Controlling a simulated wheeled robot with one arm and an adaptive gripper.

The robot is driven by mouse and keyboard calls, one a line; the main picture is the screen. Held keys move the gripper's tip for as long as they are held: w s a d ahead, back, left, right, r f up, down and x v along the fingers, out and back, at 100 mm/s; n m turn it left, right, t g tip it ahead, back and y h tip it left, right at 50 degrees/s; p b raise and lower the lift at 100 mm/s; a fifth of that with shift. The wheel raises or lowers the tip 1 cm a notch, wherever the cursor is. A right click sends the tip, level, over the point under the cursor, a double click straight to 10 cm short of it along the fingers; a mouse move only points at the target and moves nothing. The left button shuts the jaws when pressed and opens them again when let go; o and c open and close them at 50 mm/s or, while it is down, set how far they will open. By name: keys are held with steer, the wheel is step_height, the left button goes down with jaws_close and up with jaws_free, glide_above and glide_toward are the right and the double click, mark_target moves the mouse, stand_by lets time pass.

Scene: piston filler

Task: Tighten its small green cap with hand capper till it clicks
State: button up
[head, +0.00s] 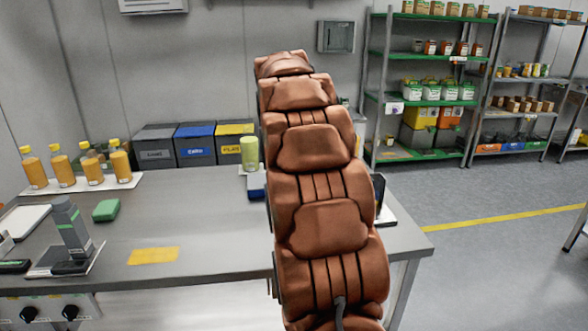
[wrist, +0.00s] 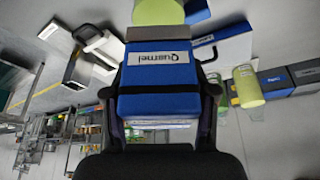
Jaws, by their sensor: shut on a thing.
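My gripper (wrist: 161,95) is shut on a blue block (wrist: 158,105) with a white label, between its two dark fingers in the wrist view. The label appears upside down. A grey part and a yellow-green rounded part (wrist: 158,12) show past its upper end; I cannot tell whether they are joined to it. I cannot tell whether this block is the hand capper. No small green cap can be made out. In the head view my arm hides the gripper. A light green cylinder (head: 250,153) stands left of my arm, and a similar one shows in the wrist view (wrist: 247,87).
Several yellow bottles (head: 92,168) stand on a white tray at the table's left. A green sponge (head: 106,210), yellow cloth (head: 153,255) and grey upright device (head: 71,227) lie nearer. Lidded bins (head: 194,145) line the back. Shelves (head: 430,95) stand beyond on the right.

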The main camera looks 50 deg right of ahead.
steer(key=m, duration=0.2)
steer(key=m+g+b, duration=0.1)
steer(key=m, duration=0.1)
steer(key=shift+d+f+g+h, duration=0.1)
steer(key=shift+g+h, duration=0.2)
steer(key=shift+s+m+b, duration=0.1)
steer(key=shift+m+b, duration=0.25)
steer(key=shift+m, duration=0.15)
steer(key=shift+r, duration=0.3)
